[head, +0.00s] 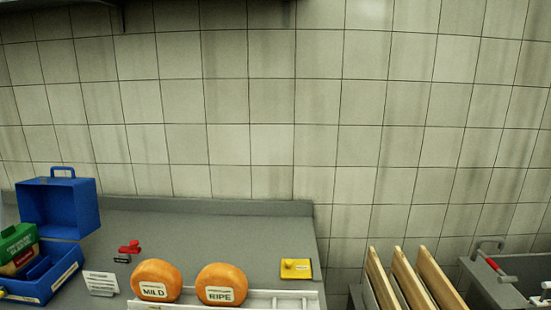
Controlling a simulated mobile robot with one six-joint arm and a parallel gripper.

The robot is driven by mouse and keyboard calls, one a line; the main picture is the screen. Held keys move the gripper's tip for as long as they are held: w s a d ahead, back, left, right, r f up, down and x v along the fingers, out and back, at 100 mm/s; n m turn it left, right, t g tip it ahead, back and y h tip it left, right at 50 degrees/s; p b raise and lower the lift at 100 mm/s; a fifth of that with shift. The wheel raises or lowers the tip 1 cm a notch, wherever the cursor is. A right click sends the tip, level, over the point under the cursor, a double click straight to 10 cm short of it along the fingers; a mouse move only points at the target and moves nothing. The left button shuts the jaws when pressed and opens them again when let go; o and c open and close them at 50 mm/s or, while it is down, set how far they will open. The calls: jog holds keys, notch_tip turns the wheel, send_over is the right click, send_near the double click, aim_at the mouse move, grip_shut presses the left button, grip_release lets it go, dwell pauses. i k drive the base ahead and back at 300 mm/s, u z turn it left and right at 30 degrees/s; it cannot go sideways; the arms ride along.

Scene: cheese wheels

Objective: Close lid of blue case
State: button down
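The blue case (40,284) stands at the left end of the grey worktop. Its blue lid (60,207) is open and stands up at the back, with a handle on its top edge. A green box (18,248) with a label is in or directly behind the case's left part and rises above its rim; its lower part is hidden. The case is cut off by the left and lower picture edges. My gripper is not in view.
Two orange cheese wheels, MILD (156,278) and RIPE (221,284), stand on the worktop (240,235). A white card (101,283), a red stamp-like item (129,247) and a yellow item (296,268) lie around. Wooden boards (412,280) and a grey bin (515,270) are right.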

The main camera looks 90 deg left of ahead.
aim_at(67, 208)
jog(key=u, duration=0.1)
jog(key=k, duration=0.2)
jog(key=u, duration=3.2)
jog(key=k, duration=0.25)
jog(key=u, duration=1.25)
